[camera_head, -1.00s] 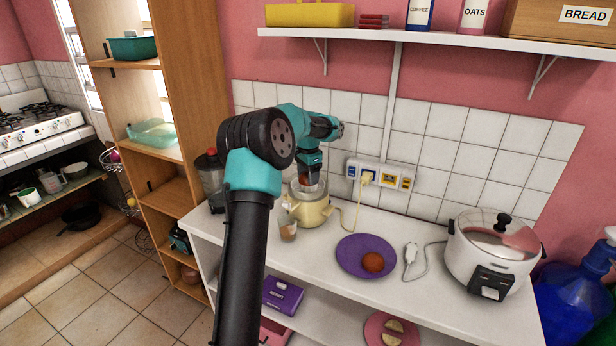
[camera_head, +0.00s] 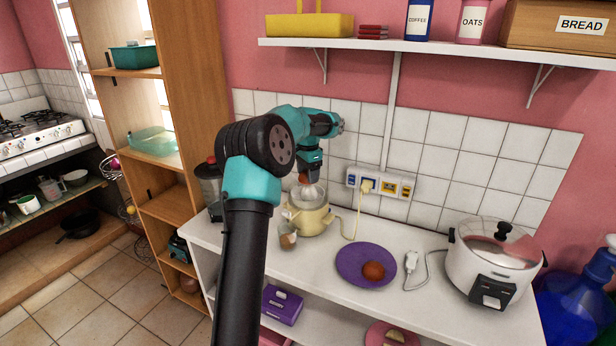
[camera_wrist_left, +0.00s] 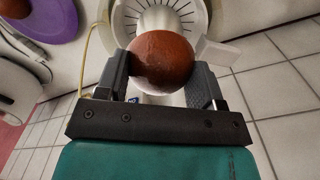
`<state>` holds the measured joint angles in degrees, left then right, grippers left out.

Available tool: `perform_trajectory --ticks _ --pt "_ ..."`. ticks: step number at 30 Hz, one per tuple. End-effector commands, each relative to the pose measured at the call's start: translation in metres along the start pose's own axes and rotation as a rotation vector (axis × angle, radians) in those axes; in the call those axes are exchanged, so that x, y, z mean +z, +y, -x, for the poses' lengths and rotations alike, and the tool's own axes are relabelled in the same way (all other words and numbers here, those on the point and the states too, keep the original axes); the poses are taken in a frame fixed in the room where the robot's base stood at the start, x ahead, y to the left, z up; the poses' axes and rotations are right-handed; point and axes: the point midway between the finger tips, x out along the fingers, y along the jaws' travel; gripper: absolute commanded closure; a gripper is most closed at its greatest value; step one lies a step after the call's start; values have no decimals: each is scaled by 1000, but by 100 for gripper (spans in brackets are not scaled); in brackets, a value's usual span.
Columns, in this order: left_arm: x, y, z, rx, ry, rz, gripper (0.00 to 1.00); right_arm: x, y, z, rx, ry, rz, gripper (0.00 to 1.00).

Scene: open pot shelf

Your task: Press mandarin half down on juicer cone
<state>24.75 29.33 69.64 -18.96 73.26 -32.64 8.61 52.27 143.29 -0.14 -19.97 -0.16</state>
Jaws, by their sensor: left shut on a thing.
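My left gripper (camera_wrist_left: 162,75) is shut on a reddish-brown mandarin half (camera_wrist_left: 160,58), with one finger on each side of it. In the head view the left gripper (camera_head: 308,176) points down over the cream juicer (camera_head: 313,217), and the mandarin half shows small between its fingers. In the wrist view the juicer's slotted white bowl (camera_wrist_left: 155,18) lies just beyond the mandarin half. Another mandarin piece (camera_head: 373,271) lies on the purple plate (camera_head: 352,252). My right gripper is not in view.
A small cup (camera_head: 288,238) stands close in front of the juicer. The juicer's cord runs to a wall socket strip (camera_head: 379,183). A blender (camera_head: 209,184) stands to the left and a rice cooker (camera_head: 490,262) to the right. A shelf (camera_head: 440,44) hangs above.

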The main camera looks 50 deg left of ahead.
Motion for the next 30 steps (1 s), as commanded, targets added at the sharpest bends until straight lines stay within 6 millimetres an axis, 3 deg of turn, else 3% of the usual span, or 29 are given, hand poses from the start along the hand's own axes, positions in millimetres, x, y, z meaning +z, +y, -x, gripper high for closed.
perform_trajectory --ticks 18,30 --pt "0 0 24 -1 1 1 66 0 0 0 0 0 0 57" --pt "-1 1 25 0 0 0 66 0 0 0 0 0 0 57"
